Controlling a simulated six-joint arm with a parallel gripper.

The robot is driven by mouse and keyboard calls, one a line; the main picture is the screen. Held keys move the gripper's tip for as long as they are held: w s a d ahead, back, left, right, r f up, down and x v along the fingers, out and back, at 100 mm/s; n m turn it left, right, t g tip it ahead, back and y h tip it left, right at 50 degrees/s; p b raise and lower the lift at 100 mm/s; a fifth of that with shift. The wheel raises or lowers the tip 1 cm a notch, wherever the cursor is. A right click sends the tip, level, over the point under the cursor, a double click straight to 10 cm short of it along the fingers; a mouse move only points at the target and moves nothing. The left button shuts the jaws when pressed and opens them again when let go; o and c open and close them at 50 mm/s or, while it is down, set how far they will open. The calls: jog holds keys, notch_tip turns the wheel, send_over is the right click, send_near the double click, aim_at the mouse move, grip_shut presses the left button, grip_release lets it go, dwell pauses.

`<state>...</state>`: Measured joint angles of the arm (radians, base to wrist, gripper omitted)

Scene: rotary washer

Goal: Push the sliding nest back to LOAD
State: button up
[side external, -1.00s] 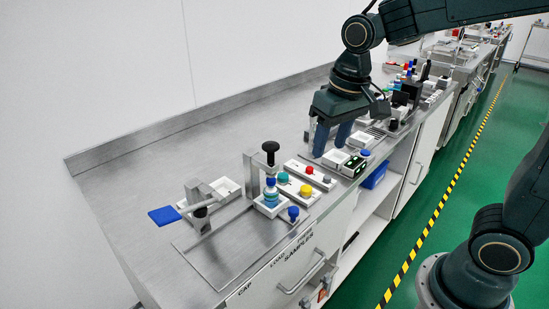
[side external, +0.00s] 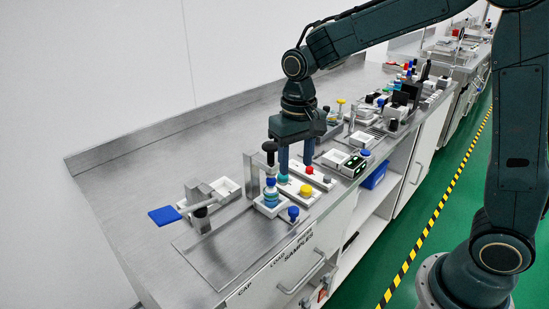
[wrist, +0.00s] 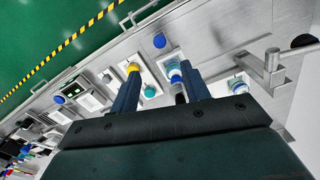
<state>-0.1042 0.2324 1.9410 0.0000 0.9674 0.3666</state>
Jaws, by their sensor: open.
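The sliding nest (side external: 268,210) is a white block near the front edge of the bench, above the LOAD lettering. My gripper (side external: 296,171) points down, open and empty, behind and right of the bottle. In the wrist view my gripper (wrist: 160,68) has one finger near the blue-capped bottle (wrist: 174,71); contact cannot be told.
The bench's back left (side external: 140,170) is clear.

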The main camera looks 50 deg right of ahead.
aim_at(294, 209)
notch_tip(294, 209, down, 13)
jog(key=shift+f, duration=0.1)
dwell(0.6)
grip_shut()
